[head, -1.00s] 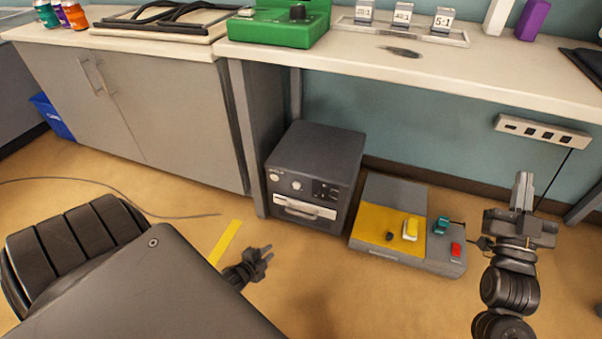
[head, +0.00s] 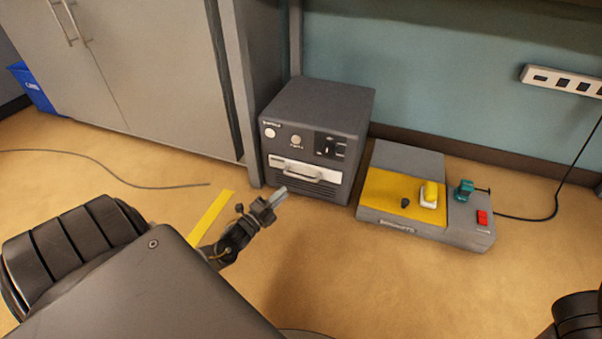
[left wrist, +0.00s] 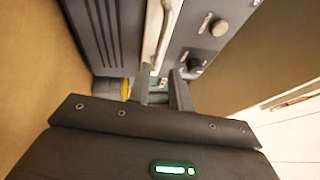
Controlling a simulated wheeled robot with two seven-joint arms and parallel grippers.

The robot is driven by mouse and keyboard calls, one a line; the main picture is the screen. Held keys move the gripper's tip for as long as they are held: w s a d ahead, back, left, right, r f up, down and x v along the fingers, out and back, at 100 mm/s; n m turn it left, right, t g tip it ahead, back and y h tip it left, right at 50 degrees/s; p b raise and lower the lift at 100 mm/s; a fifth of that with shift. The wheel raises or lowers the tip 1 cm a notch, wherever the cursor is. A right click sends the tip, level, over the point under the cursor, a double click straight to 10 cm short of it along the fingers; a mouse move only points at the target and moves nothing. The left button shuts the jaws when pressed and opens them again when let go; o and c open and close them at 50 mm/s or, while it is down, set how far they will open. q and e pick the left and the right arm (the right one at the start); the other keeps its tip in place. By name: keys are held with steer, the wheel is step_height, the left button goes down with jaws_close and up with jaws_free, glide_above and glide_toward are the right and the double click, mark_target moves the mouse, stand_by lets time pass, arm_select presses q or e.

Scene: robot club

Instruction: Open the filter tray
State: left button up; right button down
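The filter tray (head: 300,172) is a pale front panel with a bar handle (head: 303,174), low on the front of a dark grey box unit (head: 318,105) on the floor. It looks shut, flush with the unit. My left gripper (head: 276,196) is just in front of the unit, near the lower left of the tray. In the left wrist view, the two fingers (left wrist: 161,76) are apart with nothing held between them. The handle (left wrist: 153,35) shows just beyond the fingertips; I cannot tell whether they touch it. My right gripper is out of view.
A grey and yellow device (head: 385,190) with a red switch stands to the right of the unit. A cabinet (head: 140,75) is to the left. A cable (head: 100,165) and a yellow floor strip (head: 212,215) lie at left. Floor in front is clear.

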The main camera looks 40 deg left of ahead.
mark_target(301, 176)
arm_select(q)
steer(key=w+b, duration=0.1)
steer(key=w, duration=0.2)
steer(key=w+r+b, duration=0.1)
steer(key=w+b, duration=0.1)
steer(key=w, duration=0.1)
steer(key=w+b, duration=0.1)
steer(key=w, duration=0.2)
steer(key=shift+w+d+r+b, duration=0.2)
steer(key=shift+w+d+b, duration=0.1)
steer(key=shift+b, duration=0.05)
steer(key=shift+w+r, duration=0.1)
steer(key=shift+c, duration=0.4)
jaws_close()
steer(key=shift+d, duration=0.1)
